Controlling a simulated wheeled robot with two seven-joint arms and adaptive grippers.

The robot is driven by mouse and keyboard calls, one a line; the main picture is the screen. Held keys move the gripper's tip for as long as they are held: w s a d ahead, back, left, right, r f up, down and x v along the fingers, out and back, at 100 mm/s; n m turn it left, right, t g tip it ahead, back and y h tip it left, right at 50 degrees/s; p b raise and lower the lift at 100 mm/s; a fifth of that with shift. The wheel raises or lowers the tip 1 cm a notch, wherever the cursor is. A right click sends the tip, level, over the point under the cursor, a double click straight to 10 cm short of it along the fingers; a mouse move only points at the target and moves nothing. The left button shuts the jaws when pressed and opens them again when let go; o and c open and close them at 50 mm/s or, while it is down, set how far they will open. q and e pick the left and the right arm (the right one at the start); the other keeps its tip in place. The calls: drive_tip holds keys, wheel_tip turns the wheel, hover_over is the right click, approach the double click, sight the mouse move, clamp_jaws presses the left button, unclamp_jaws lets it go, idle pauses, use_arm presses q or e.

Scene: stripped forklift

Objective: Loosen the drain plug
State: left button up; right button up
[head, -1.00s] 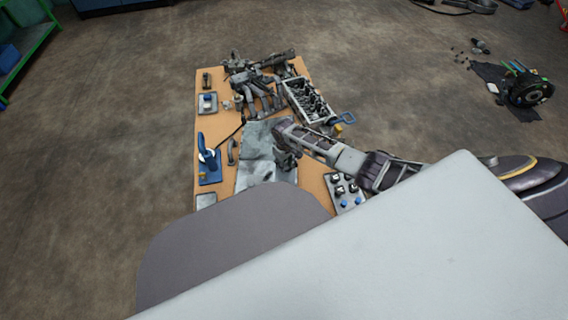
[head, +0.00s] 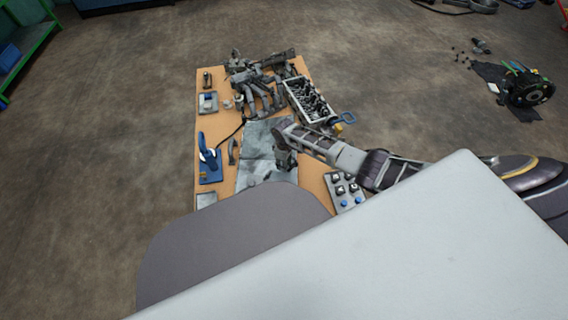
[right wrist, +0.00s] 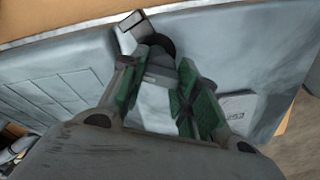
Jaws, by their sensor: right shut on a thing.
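My right gripper (head: 284,160) is over the grey sheet-like piece (head: 256,135) on the workbench. In the right wrist view its green-padded fingers (right wrist: 164,62) are closed around a small dark part (right wrist: 160,48). A light squared end (right wrist: 133,31) sticks out beyond the fingertips. I cannot tell whether this part is the drain plug or a tool. The grey piece fills much of the wrist view (right wrist: 60,75) and has shallow ribs on the left. My left gripper is not in view.
On the wooden bench (head: 315,178) are a blue-handled tool (head: 208,155), a tray of parts (head: 309,102), a tray with dark and blue pieces (head: 346,190), and piled metal parts (head: 262,75) at the back. A dark machine part (head: 528,90) lies on the floor at right.

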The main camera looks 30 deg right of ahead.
drive_tip(key=shift+s, duration=0.1)
drive_tip(key=shift+s+n, duration=0.1)
drive_tip(key=shift+n, duration=2.4)
drive_tip(key=o, duration=0.9)
drive_tip(key=shift+a, duration=0.1)
drive_tip(key=shift+r, duration=0.1)
drive_tip(key=shift+r+p, duration=2.25)
drive_tip(key=shift+p, duration=0.1)
